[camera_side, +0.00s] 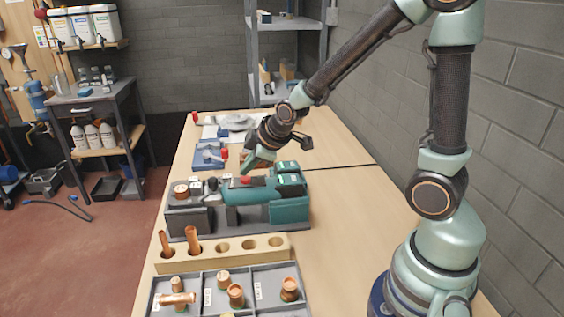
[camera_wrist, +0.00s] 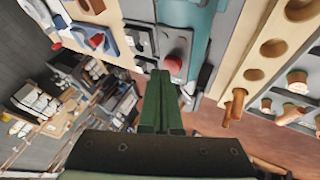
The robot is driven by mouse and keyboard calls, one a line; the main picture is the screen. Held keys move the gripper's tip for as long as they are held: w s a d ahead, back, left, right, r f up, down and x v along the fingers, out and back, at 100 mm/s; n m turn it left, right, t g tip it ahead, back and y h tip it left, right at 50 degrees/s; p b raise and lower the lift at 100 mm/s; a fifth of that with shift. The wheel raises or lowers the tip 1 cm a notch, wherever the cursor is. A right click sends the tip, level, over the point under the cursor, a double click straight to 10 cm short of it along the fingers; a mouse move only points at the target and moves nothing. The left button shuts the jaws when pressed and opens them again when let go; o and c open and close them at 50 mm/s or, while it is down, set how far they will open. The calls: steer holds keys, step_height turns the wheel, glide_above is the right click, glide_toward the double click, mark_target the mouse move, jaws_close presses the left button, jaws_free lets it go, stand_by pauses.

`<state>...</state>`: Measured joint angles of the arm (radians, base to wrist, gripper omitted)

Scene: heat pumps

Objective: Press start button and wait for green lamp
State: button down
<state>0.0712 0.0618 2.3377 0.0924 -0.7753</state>
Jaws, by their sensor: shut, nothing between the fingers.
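The teal and grey machine (camera_side: 262,204) stands across the table, with a red button (camera_side: 245,180) on its top. In the wrist view the red button (camera_wrist: 173,62) sits on a grey panel, just beyond my fingertips. My gripper (camera_side: 247,168) is shut and empty, pointing down just above the button; its green fingers (camera_wrist: 160,76) also show in the wrist view. I cannot tell whether the fingertips touch the button. I cannot make out a lit green lamp or which button is marked start.
A wooden block (camera_side: 220,248) with upright copper pipes and a grey tray (camera_side: 250,295) of copper fittings lie in front of the machine. A blue tool (camera_side: 208,157) lies behind it. The table's right side (camera_side: 350,215) is clear.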

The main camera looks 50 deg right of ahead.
mark_target(249, 179)
steer(key=shift+f, duration=0.4)
stand_by(0.8)
steer(key=shift+r, duration=0.8)
steer(key=shift+r, duration=0.1)
steer(key=shift+r, duration=2.45)
